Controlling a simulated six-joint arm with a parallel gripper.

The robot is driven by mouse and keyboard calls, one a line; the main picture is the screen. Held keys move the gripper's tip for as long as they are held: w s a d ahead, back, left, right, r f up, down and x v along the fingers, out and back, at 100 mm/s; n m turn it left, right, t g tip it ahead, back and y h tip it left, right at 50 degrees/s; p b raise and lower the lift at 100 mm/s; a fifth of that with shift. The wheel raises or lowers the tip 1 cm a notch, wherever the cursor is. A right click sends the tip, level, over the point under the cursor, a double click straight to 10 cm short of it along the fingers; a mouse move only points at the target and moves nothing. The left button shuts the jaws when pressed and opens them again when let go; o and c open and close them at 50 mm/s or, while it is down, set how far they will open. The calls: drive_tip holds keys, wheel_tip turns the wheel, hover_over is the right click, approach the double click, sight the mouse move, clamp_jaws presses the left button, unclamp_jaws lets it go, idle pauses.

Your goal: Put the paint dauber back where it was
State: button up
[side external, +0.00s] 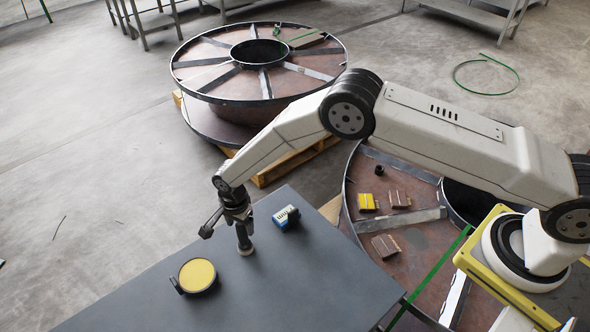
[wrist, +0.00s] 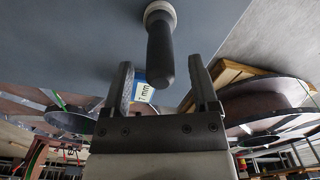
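The paint dauber (side external: 244,238) has a dark handle and a pale round head. It appears to stand upright on its head on the grey table, beside the round yellow pad in a black dish (side external: 197,275). The fingers are open and hold nothing.
A small blue and white box (side external: 286,217) sits on the grey table (side external: 300,285), right of the dauber. A steel reel (side external: 420,250) with small blocks on it lies beyond the table's right edge. Another reel (side external: 215,55) rests on a pallet behind. The table's front is clear.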

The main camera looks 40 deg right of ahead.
drive_tip(key=shift+r, duration=0.1)
wheel_tip(320, 180, up, 12)
idle(1.0)
drive_tip(key=shift+r, duration=0.1)
idle(0.4)
drive_tip(key=s+d+r+n+t, duration=0.1)
drive_tip(key=s+d+r+n, duration=0.35)
drive_tip(key=d, duration=0.35)
drive_tip(key=s+d+r+n, duration=0.3)
drive_tip(key=d+r, duration=0.2)
drive_tip(key=d, duration=0.2)
drive_tip(key=s+d+r+n+t, duration=0.1)
drive_tip(key=s+d+n, duration=0.5)
drive_tip(key=s, duration=0.8)
drive_tip(key=d+r, duration=0.1)
drive_tip(key=d, duration=0.2)
drive_tip(key=shift+s+r+t, duration=0.15)
drive_tip(key=shift+r+t, duration=0.15)
drive_tip(key=shift+r, duration=0.05)
